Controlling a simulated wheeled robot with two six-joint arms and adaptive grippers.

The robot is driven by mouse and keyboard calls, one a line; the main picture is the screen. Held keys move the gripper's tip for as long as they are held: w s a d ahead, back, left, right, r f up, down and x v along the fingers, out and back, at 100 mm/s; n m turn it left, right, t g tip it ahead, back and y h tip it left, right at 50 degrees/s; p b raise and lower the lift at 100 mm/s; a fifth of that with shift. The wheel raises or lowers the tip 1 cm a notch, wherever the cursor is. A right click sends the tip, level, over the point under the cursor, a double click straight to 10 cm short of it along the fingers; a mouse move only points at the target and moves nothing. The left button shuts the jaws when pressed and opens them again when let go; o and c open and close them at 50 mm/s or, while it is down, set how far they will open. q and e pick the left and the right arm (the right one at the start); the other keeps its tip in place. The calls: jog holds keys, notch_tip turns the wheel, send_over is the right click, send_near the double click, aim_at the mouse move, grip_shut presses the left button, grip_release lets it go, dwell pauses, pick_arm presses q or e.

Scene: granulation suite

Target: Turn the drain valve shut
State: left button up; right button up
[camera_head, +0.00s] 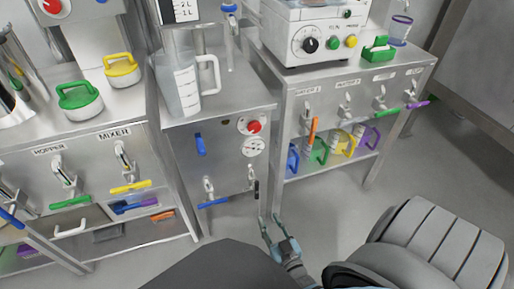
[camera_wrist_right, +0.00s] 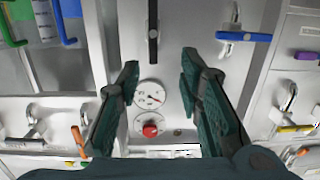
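The middle steel cabinet (camera_head: 226,176) carries two small valves low on its front. The left valve has a blue handle (camera_head: 212,203) lying sideways; the right one has a black handle (camera_head: 256,190) hanging down. No drain label is readable, so I cannot tell which is the drain valve. In the right wrist view, the black handle (camera_wrist_right: 153,35) and blue handle (camera_wrist_right: 235,37) show beyond the fingertips. My right gripper (camera_head: 270,219) is open and empty, just below the black handle in the head view; its fingers (camera_wrist_right: 160,60) frame the panel. My left gripper is not in view.
A clear jug (camera_head: 180,85) stands on the cabinet top. Handled valves line the neighbouring cabinets. Grey floor (camera_head: 330,205) is free at the right.

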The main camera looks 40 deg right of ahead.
aim_at(257, 187)
jog(key=shift+m+t+h, duration=0.3)
jog(key=shift+t+h, duration=0.1)
jog(key=shift+t, duration=0.1)
jog(key=b+x, duration=0.1)
jog(key=x, duration=0.2)
jog(key=b+x, duration=0.1)
jog(key=x, duration=0.3)
jog(key=b+x, duration=0.1)
jog(key=x, duration=0.2)
jog(key=shift+d+r, duration=0.35)
jog(key=shift+d, duration=0.05)
jog(key=b+x, duration=0.1)
jog(key=x, duration=0.3)
jog(key=shift+w+r+b, duration=0.1)
jog(key=shift+b, duration=0.3)
jog(key=shift+w+d+r, duration=0.1)
jog(key=shift+w+d, duration=0.05)
jog(key=shift+w, duration=0.25)
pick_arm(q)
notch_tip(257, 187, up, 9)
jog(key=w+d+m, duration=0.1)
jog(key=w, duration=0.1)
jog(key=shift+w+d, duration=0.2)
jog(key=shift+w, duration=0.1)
pick_arm(e)
jog(key=shift+c, duration=0.5)
grip_shut()
